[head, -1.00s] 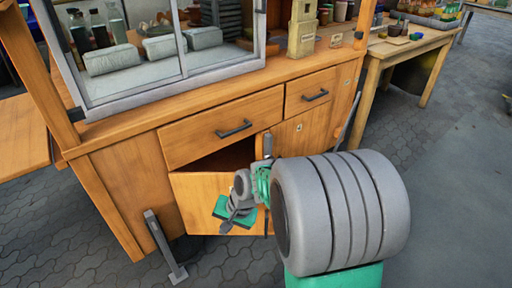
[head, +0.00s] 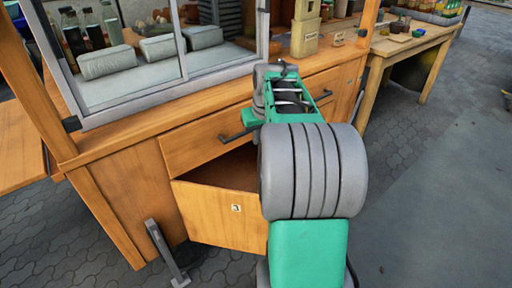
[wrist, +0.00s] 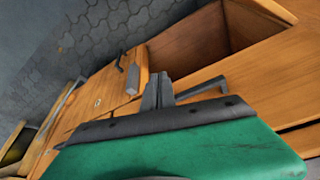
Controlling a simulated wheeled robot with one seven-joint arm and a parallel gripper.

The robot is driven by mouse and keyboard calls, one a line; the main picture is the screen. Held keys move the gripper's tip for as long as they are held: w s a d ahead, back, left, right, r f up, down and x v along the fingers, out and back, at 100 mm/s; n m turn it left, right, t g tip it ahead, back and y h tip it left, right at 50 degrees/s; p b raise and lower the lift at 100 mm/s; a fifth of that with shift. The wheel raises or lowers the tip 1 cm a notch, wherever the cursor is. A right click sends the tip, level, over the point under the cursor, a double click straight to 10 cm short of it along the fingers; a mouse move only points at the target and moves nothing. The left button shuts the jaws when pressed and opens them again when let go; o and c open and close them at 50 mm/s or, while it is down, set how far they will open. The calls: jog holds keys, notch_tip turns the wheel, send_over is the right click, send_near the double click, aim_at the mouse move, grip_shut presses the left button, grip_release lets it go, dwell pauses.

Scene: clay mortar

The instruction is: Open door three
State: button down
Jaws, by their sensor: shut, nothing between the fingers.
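Door three (head: 215,212) is the lower left cabinet door. Its small plate seems to read 3. It stands partly open, swung out from its left side, with the dark compartment (head: 228,168) showing above its top edge. In the wrist view the open compartment (wrist: 205,42) is at the upper right. My gripper (wrist: 157,90) is shut and empty in the wrist view, close to the dark bar handle of the large drawer (wrist: 200,88); I cannot tell whether they touch. In the head view my arm hides the fingers and the door's right end.
The large drawer (head: 190,147) above the door is closed, with its bar handle sticking out. A grey foot bracket (head: 167,255) stands at lower left. Paving at right is clear.

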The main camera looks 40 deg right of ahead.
jog(key=a+b+x, duration=0.1)
jog(key=b+x, duration=0.2)
jog(key=x, duration=0.6)
jog(key=shift+d+f, duration=0.2)
jog(key=shift+d, duration=0.3)
jog(key=shift+w, duration=0.1)
